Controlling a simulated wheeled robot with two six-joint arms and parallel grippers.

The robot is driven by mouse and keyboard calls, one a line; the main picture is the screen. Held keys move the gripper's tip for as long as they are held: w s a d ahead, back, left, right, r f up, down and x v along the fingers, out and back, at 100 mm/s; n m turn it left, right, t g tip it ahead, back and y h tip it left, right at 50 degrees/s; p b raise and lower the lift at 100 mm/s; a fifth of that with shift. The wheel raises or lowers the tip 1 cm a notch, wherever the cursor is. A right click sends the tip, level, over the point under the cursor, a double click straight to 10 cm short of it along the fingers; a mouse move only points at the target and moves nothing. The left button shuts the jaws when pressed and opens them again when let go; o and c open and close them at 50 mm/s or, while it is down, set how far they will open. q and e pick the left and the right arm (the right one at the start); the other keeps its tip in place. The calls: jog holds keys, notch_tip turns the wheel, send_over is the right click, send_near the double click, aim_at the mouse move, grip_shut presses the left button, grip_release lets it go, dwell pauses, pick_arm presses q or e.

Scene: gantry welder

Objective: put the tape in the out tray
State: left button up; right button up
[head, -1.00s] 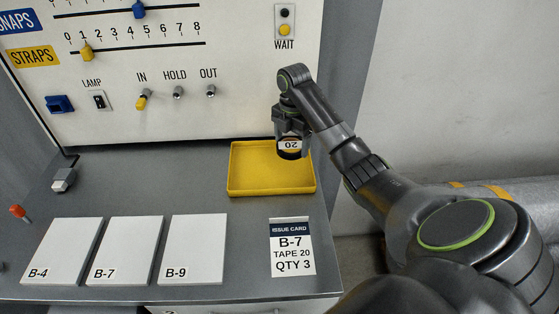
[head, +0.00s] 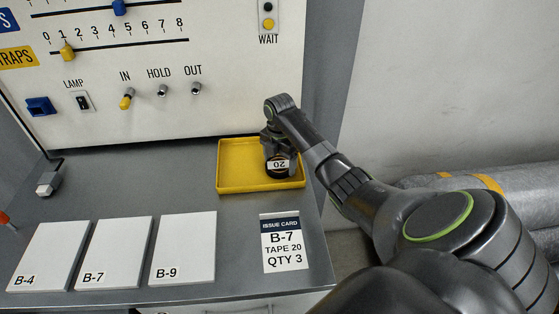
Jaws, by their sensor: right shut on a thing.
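The tape (head: 278,166) is a dark roll with a white label reading 20. My right gripper (head: 275,154) is shut on it, and it is low over the right part of the yellow tray (head: 234,184). I cannot tell whether the tape touches the tray floor. The rest of the tray looks empty. The tray stands on the grey bench at the foot of the panel. My left gripper is not in view.
An issue card (head: 284,243) reading B-7, TAPE 20, QTY 3 lies in front of the tray. White plates B-4 (head: 50,254), B-7 (head: 116,250) and B-9 (head: 184,246) lie to the left. The upright panel (head: 240,90) with sliders and switches stands behind.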

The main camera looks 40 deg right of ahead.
aim_at(280, 164)
jog(key=o, duration=1)
jog(key=shift+r, duration=0.5)
notch_tip(280, 164, up, 6)
jog(key=shift+f+b, duration=0.2)
jog(key=shift+b, duration=0.55)
jog(key=shift+r+p, duration=2.45)
jog(key=shift+r, duration=0.35)
